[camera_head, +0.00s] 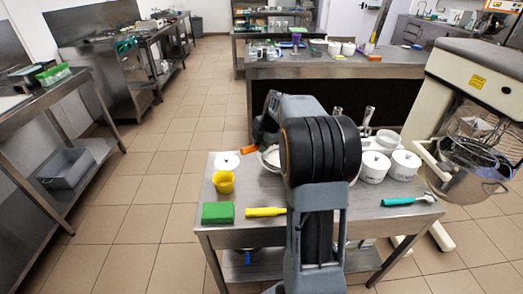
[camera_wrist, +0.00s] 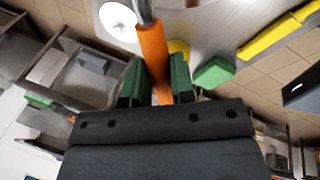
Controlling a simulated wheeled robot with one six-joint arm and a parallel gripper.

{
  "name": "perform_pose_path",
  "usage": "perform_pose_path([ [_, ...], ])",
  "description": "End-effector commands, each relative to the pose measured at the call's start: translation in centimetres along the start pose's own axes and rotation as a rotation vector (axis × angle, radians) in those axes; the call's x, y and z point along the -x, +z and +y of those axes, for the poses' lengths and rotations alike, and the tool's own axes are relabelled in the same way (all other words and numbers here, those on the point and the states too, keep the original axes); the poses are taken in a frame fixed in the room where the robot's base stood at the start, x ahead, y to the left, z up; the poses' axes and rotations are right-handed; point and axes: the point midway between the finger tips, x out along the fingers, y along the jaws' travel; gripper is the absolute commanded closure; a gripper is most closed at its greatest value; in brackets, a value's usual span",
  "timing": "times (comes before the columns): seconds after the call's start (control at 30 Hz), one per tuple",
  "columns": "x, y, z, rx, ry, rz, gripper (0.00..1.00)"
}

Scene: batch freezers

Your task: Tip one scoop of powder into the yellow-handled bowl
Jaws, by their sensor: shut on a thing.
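My gripper (camera_wrist: 155,82) is shut on the orange handle (camera_wrist: 153,50) of a tool with a metal neck. The orange handle also shows in the head view (camera_head: 240,150), left of my arm, above the table. The tool's working end is not clear. A bowl with white contents (camera_head: 271,157) is partly hidden behind my arm. A yellow cup-like vessel (camera_head: 223,183) stands on the table at left, beside a white round vessel (camera_head: 227,161). I cannot tell which vessel is the yellow-handled bowl. A yellow-handled tool (camera_head: 265,212) lies at the table's front edge.
A green block (camera_head: 217,213) lies at the table's front left. White lidded canisters (camera_head: 405,165) stand at right, with a teal-handled tool (camera_head: 408,200) in front. A large mixer (camera_head: 470,120) is close to the table's right side. The tiled floor at left is clear.

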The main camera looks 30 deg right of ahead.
Motion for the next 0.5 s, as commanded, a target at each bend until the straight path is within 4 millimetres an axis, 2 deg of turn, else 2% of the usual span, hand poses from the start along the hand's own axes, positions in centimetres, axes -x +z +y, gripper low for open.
perform_pose_path([
  [0.03,-0.46,0.1,-0.23,0.001,0.019,-0.001,1.0],
  [0.5,-0.43,0.1,-0.72,0.022,0.184,-0.002,1.0],
])
